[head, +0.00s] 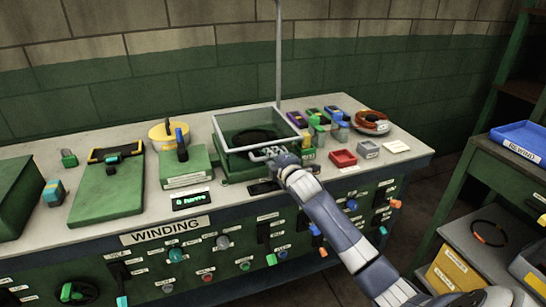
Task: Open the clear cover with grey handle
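The clear cover (231,140) is a see-through box with a light grey edge frame, over a green machine base (235,170) on the workbench. It looks closed, with a dark round part visible inside it. My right arm comes in from the lower right, and my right gripper (268,153) is at the front edge of the cover, towards its right side. The grey handle cannot be told apart from the gripper there. Whether the fingers are open or shut on it is too small to tell. My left gripper is not in view.
Left of the cover are a green machine with a yellow disc (160,132) and a green board (107,190). Right are a red bin (343,159), a grey bin (367,149) and several coloured small items. A thin upright pole (278,60) stands behind the cover.

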